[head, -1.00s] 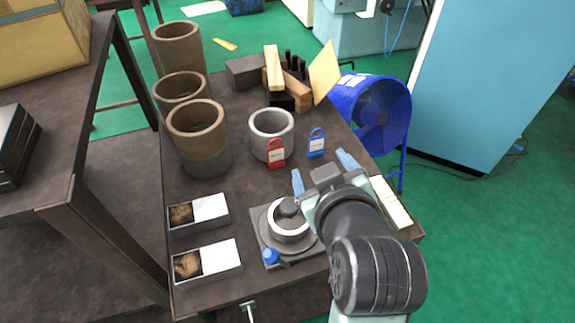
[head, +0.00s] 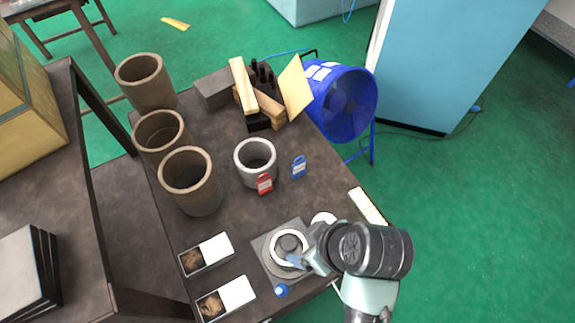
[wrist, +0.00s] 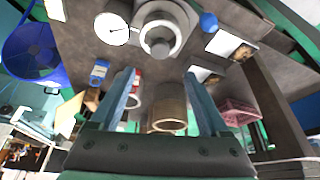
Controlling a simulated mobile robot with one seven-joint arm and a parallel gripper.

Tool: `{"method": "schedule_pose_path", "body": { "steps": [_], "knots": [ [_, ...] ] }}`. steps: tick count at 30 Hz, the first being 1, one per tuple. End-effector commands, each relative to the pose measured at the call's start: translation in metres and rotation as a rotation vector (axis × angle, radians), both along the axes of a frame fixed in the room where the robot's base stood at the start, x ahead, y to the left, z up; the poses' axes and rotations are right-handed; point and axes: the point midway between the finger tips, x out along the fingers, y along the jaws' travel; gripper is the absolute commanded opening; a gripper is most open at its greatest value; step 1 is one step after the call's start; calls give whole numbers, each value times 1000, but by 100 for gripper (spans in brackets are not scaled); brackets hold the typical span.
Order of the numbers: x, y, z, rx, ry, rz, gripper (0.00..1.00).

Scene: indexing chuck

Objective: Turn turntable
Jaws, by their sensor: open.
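The turntable is a round grey disc on a square base plate (head: 264,243) near the table's front edge in the head view. A pale ring (head: 275,250) lies on it around a dark central knob (head: 290,242). In the wrist view the turntable's dark knob (wrist: 160,40) and the blue knob (wrist: 208,22) show at the top. My gripper (head: 300,262) is at the turntable's right side and partly hides it. In the wrist view my gripper (wrist: 163,82) has its fingers apart, with nothing held; contact cannot be told.
A white dial (head: 322,218) is just behind my gripper. Two small boxes (head: 228,295) (head: 215,246) stand left of the turntable. A grey cylinder (head: 255,175), red tag (head: 265,184), blue tag (head: 299,168) and brown cylinders (head: 190,195) stand farther back.

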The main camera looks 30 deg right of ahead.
Motion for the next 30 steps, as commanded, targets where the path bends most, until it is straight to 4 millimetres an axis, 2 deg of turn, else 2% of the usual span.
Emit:
{"method": "schedule_pose_path", "body": {
  "steps": [9, 15, 21, 30],
  "knots": [
    [23, 8, -61, 2, 3, 1, 79],
    [36, 11, -89, -1, 0, 0, 79],
    [42, 13, -103, -2, -2, 0, 79],
    [42, 13, -105, -2, -2, 0, 79]
  ]
}}
